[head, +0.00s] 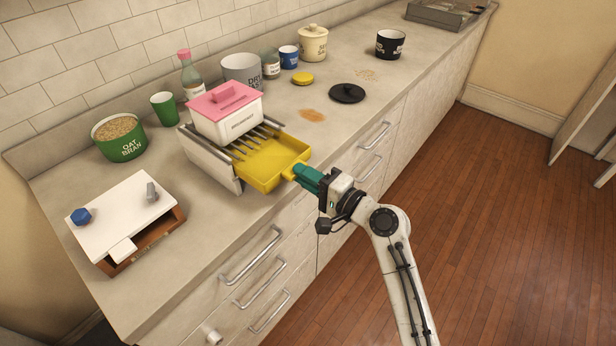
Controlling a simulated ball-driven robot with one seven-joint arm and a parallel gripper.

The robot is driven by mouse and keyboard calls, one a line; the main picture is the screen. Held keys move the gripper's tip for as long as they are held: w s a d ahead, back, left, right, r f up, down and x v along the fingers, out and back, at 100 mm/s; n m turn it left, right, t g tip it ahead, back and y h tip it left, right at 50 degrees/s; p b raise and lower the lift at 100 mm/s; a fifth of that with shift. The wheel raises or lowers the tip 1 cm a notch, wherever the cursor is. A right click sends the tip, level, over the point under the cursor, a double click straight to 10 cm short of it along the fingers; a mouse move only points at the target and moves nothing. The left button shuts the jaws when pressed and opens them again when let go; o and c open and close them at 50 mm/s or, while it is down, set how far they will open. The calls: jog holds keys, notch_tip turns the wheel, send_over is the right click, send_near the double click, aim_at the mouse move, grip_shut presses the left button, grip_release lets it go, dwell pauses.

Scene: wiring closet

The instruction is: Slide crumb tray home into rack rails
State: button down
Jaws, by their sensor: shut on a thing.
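The yellow crumb tray (268,172) is at the front of a grey rack (208,163) on the counter. Its back edge meets the rack's metal bars, and its front part sticks out past the rack toward the counter edge. How far it sits in the rails is hidden. My gripper (298,173), with green fingers, is shut on the tray's yellow handle. A white box with a pink lid (226,108) stands on top of the rack, behind the tray.
A white box with a blue knob (120,220) stands left of the rack. A green oat bran tin (121,137) and green cup (164,108) are behind. A black lid (347,93) and a brown spill (312,115) lie right.

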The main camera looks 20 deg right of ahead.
aim_at(275, 165)
jog(key=shift+b+x, duration=0.85)
jog(key=shift+x, duration=2.95)
jog(key=shift+w+a, duration=0.2)
jog(key=shift+w, duration=0.1)
jog(key=shift+w+a+b, duration=0.3)
jog(key=shift+w+a, duration=0.1)
jog(key=shift+w, duration=0.15)
jog(key=c, duration=1.1)
grip_release()
jog(key=shift+o, duration=0.2)
jog(key=shift+f, duration=0.1)
jog(key=shift+s+d, duration=0.1)
jog(key=shift+s, duration=0.05)
jog(key=shift+p+v, duration=0.6)
jog(key=shift+v, duration=2.3)
jog(key=shift+s, duration=0.1)
